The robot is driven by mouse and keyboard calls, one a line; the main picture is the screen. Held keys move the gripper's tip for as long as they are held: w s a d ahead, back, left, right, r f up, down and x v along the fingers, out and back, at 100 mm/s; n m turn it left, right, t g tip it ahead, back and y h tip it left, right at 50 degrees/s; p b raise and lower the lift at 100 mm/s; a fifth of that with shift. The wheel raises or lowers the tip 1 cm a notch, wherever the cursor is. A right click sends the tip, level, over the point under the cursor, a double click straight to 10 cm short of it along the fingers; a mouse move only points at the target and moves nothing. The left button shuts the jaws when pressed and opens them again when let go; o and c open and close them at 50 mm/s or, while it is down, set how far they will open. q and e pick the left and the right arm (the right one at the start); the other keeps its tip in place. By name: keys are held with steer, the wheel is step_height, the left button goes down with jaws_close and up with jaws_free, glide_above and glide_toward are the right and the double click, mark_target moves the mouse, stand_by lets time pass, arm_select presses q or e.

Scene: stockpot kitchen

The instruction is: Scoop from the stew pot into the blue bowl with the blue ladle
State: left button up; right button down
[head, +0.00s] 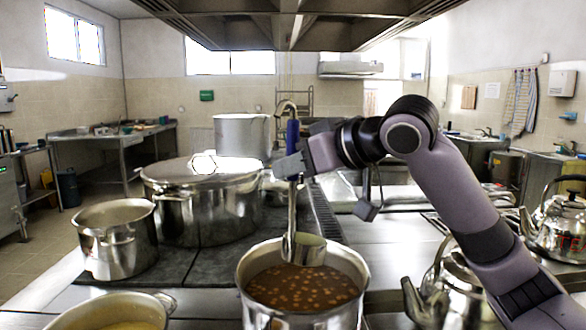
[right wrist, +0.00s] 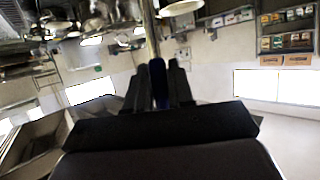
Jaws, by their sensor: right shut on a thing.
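The stew pot (head: 303,312) is a steel pot at the bottom centre of the head view, holding brown stew with lighter pieces. My right gripper (head: 291,163) is shut on the blue ladle's handle (head: 293,136), above the pot. The ladle hangs upright, with its steel head (head: 304,250) at the back of the pot's opening, over or touching the stew; I cannot tell which. In the right wrist view the blue handle (right wrist: 159,82) stands between the fingers of my right gripper (right wrist: 158,88). The blue bowl and my left gripper are not visible.
A large lidded pot (head: 205,212) and a smaller open pot (head: 117,240) stand to the left. A pan (head: 112,312) with yellowish contents is at the bottom left. Kettles (head: 462,290) stand to the right, near my right arm; another kettle (head: 556,225) is farther right.

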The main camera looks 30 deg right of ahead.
steer(key=shift+f+b, duration=0.4)
steer(key=shift+f, duration=0.25)
steer(key=b, duration=0.3)
glide_above(295, 244)
steer(key=shift+w+f, duration=0.15)
steer(key=shift+f, duration=1.05)
steer(key=shift+w+f, duration=0.15)
steer(key=shift+f, duration=1.05)
step_height(295, 244, down, 5)
steer(key=b, duration=0.2)
steer(key=shift+b, duration=0.3)
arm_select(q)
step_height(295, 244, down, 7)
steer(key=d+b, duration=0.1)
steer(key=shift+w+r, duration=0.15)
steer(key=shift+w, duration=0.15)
arm_select(e)
steer(key=shift+f, duration=1.25)
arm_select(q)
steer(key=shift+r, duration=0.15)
arm_select(e)
steer(key=shift+a, duration=0.1)
